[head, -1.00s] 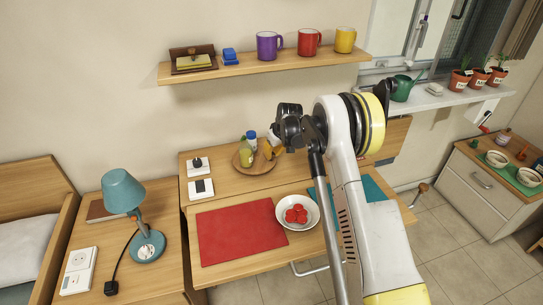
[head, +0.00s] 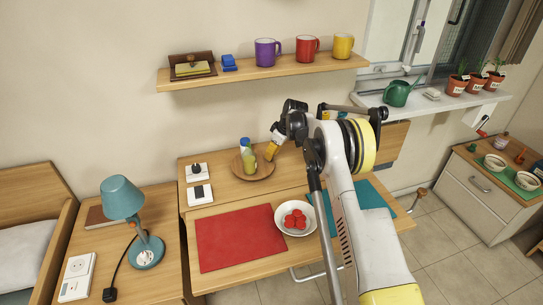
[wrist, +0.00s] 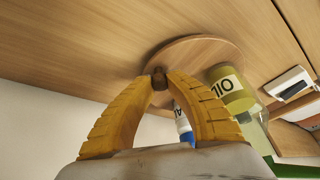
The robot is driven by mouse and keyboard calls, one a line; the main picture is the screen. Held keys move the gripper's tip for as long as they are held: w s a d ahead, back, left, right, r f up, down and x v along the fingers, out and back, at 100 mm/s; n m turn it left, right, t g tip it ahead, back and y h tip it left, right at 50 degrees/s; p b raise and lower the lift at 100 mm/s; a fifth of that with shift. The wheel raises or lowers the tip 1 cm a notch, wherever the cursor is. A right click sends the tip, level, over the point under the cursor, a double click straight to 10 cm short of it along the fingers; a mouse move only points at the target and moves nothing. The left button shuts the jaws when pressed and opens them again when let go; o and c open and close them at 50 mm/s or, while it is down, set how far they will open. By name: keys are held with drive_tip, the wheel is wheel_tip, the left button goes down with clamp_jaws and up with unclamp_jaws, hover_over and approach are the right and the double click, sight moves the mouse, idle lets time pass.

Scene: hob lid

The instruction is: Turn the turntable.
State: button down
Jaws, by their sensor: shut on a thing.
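The turntable (head: 240,172) is a round wooden disc at the back of the table. A yellow-green bottle (head: 250,158) stands on it, and a blue cap (head: 245,141) shows just behind. My gripper (head: 269,154) reaches the turntable's right side from the right, with yellow fingers angled down. In the wrist view, the fingertips of my gripper (wrist: 158,76) are closed on a small dark brown knob (wrist: 158,83) at the rim of the turntable (wrist: 200,52). That view also shows the bottle, labelled OIL (wrist: 231,92), and a blue-and-white container (wrist: 183,122) partly hidden by a finger.
A red mat (head: 240,238) and a white bowl (head: 283,226) with red items lie in front. Two white switch plates (head: 198,194) are left of the turntable. A shelf (head: 255,73) with mugs hangs above. My arm covers part of the teal mat (head: 375,205).

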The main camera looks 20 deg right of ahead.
drive_tip(key=shift+w, duration=0.1)
idle(0.3)
drive_tip(key=c, duration=1.2)
unclamp_jaws()
drive_tip(key=shift+a+f, duration=0.1)
drive_tip(key=shift+c, duration=0.2)
drive_tip(key=v, duration=1.2)
drive_tip(key=shift+w, duration=0.1)
